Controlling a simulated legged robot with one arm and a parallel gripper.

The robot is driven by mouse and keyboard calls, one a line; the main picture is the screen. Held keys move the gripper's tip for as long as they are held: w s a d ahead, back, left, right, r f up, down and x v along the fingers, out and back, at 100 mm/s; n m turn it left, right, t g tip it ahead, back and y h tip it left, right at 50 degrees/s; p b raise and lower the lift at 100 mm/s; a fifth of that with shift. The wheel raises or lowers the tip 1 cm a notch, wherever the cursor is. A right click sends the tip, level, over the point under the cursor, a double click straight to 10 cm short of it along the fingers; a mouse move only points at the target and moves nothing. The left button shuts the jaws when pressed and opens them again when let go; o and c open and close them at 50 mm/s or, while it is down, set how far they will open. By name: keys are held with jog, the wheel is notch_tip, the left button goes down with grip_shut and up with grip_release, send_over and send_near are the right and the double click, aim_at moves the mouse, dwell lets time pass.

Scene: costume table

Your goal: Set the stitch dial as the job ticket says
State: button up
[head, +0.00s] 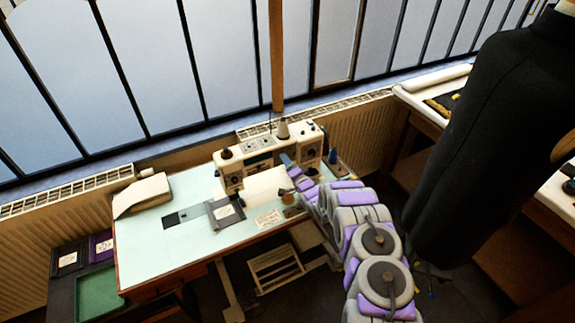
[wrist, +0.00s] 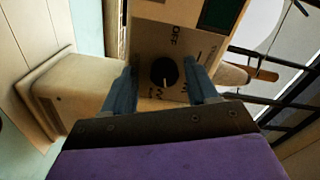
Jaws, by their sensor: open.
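The stitch dial (wrist: 164,72) is a round black knob on a pale plate with OFF and several stitch marks around it. I cannot make out clearly which mark it points to. The plate is on the cream sewing machine (head: 231,175), which stands on a pale green table. My gripper (wrist: 160,66) is open, with one blue-grey finger on each side of the dial; I cannot tell whether they touch it. In the head view my gripper (head: 291,168) reaches the machine's front. A white card (head: 268,218) with small writing, perhaps the job ticket, lies on the table; its text is unreadable.
A cream cover (head: 143,195) lies at the table's left end. Trays (head: 98,292) stand on the lower left. A black dress form (head: 490,130) stands to the right of my arm.

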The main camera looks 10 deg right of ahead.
jog(key=shift+s, duration=0.1)
jog(key=v, duration=1.7)
jog(key=w+a+n+b, duration=0.2)
jog(key=w+n+b, duration=0.5)
jog(key=n, duration=0.3)
jog(key=w+a+n+b, duration=0.3)
jog(key=w+n+b, duration=0.5)
jog(key=n, duration=0.3)
jog(key=shift+w+r, duration=0.4)
jog(key=shift+w, duration=0.3)
jog(key=shift+a, duration=0.1)
jog(key=shift+c, duration=0.3)
